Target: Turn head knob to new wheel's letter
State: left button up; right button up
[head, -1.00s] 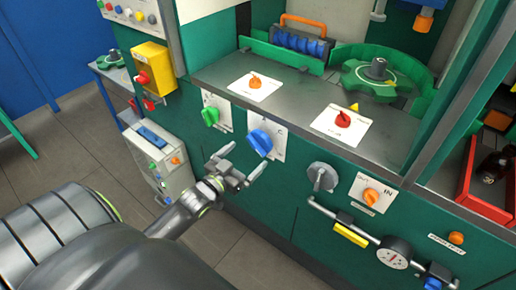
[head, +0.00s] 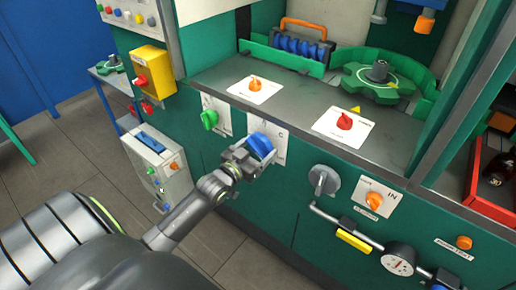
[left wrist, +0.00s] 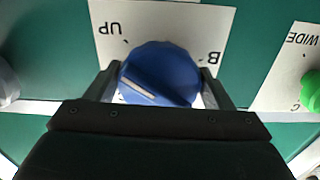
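A blue knob (head: 260,145) is on a white card on the green front panel. In the left wrist view the knob (left wrist: 158,75) has a pale pointer line slanting toward the upper left. The card (left wrist: 205,25) reads "UP" and "B" upside down there; a "C" shows at its right in the head view. My left gripper (head: 252,158) has its fingers on either side of the knob, with a slight gap visible in the wrist view. A green toothed wheel (head: 378,80) lies on the machine top at the right. My right gripper is out of view.
A green knob (head: 209,119) is left of the blue one, and a grey lever (head: 322,180) is right of it. Red (head: 344,121) and orange (head: 255,84) knobs are on the top ledge. A gauge (head: 398,259) and pipe stick out lower right.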

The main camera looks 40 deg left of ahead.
pick_arm(q)
jog(key=c, duration=0.4)
jog(key=shift+c, duration=0.2)
jog(key=shift+n, duration=0.4)
jog(key=shift+n+p, duration=0.55)
jog(key=shift+n, duration=0.35)
jog(key=n, duration=0.3)
jog(key=shift+d+n+p, duration=0.15)
jog(key=shift+n+p, duration=0.15)
jog(key=shift+p, duration=0.1)
jog(key=n, duration=0.4)
jog(key=shift+r+n+p, duration=0.1)
jog(key=shift+n+p, duration=0.2)
jog(key=shift+p, duration=0.1)
jog(key=n, duration=0.4)
jog(key=shift+d+n, duration=0.1)
jog(key=shift+n, duration=0.2)
